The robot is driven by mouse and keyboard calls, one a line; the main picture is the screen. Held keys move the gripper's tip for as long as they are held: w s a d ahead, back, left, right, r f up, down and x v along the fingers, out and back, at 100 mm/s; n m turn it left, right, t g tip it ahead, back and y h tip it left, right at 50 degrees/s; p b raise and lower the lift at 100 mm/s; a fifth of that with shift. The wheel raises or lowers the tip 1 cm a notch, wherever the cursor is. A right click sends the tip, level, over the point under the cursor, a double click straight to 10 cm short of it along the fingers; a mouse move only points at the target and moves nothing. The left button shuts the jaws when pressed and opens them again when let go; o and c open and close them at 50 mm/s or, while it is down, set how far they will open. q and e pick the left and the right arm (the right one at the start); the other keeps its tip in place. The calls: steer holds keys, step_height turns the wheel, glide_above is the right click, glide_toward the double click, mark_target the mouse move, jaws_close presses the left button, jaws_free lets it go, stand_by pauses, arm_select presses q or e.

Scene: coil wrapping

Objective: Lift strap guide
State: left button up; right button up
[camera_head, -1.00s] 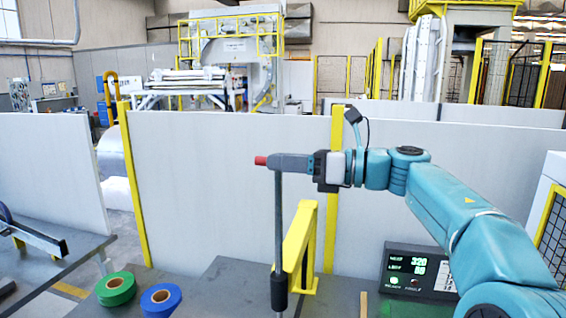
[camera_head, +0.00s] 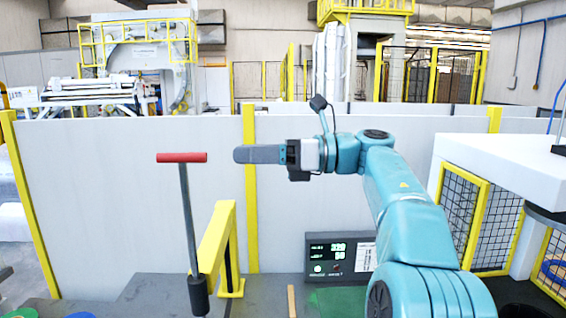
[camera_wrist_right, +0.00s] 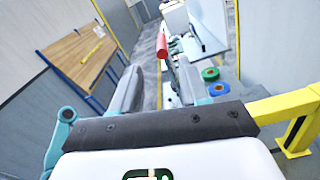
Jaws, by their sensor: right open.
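The strap guide, as I take it, is a tall grey rod (camera_head: 187,215) with a red crossbar handle (camera_head: 181,157) on top and a dark cylinder at its lower end. It stands nearly upright, tilted slightly. My right gripper (camera_head: 238,154) is level with the red handle and apart from it, to its right. In the right wrist view the gripper (camera_wrist_right: 160,72) has its fingers spread, and the red handle (camera_wrist_right: 162,46) shows beyond the gap between them. Nothing is held. My left gripper is not in view.
A yellow stand (camera_head: 217,238) is right beside the rod. A display box (camera_head: 338,257) sits behind on the grey table. Green (camera_wrist_right: 206,75) and blue (camera_wrist_right: 228,90) rolls lie near the rod. A white partition (camera_head: 110,200) closes the back.

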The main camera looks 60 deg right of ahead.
steer(key=v, duration=0.5)
steer(key=shift+s+d, duration=0.1)
steer(key=shift+s, duration=0.25)
steer(key=shift+s+r, duration=0.1)
